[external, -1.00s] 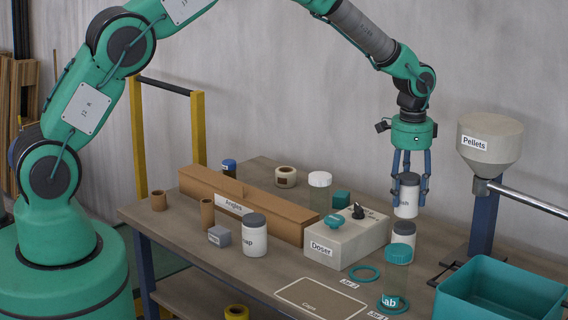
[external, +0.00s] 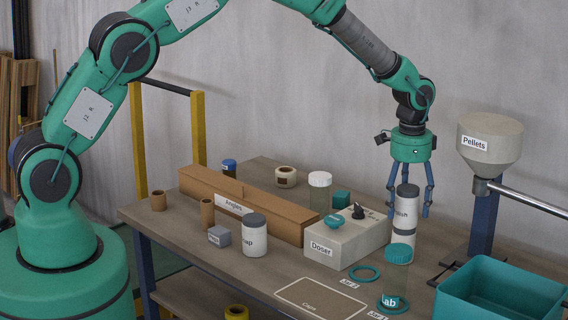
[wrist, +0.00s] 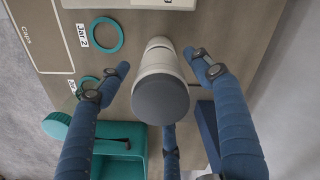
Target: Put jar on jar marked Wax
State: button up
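A white jar with a dark grey lid (external: 405,207), its label partly readable as "olish", stands upright on top of another white jar (external: 402,236). The lower jar is partly hidden behind a clear jar with a teal lid, and I cannot read any label on it. My gripper (external: 409,208) is open, its blue fingers spread around the upper jar and apart from it. In the wrist view the grey lid (wrist: 160,100) sits between the open fingers, with the white jar body below it.
The doser box (external: 345,240) stands left of the stack. The teal-lidded clear jar (external: 397,275) is in front, near teal rings (external: 364,273). A teal bin (external: 500,290) is at front right and the pellets hopper (external: 490,140) behind it. A jar marked "ap" (external: 254,240) stands left.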

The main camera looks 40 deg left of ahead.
notch_tip(320, 180, up, 12)
jog(key=shift+f+p, duration=0.1)
jog(key=shift+p, duration=0.95)
jog(key=shift+r, duration=0.25)
jog(key=shift+a+r, duration=0.1)
jog(key=shift+r, duration=0.1)
jog(key=s+a+r+n+t, duration=0.2)
jog(key=s+a+r, duration=0.75)
jog(key=r, duration=0.35)
jog(key=s+a+r+n+t, duration=0.1)
jog(key=s+a+r+n, duration=0.2)
jog(key=s+a+r, duration=0.9)
jog(key=s+a+r+n+t, duration=0.1)
jog(key=s+a+n, duration=0.1)
jog(key=s, duration=1.1)
jog(key=s+a+r+n+t, duration=0.1)
jog(key=s+a, duration=0.4)
jog(key=s, duration=0.8)
jog(key=shift+s+a+n+t, duration=0.2)
jog(key=shift+s+n+t, duration=0.15)
jog(key=shift+n, duration=0.15)
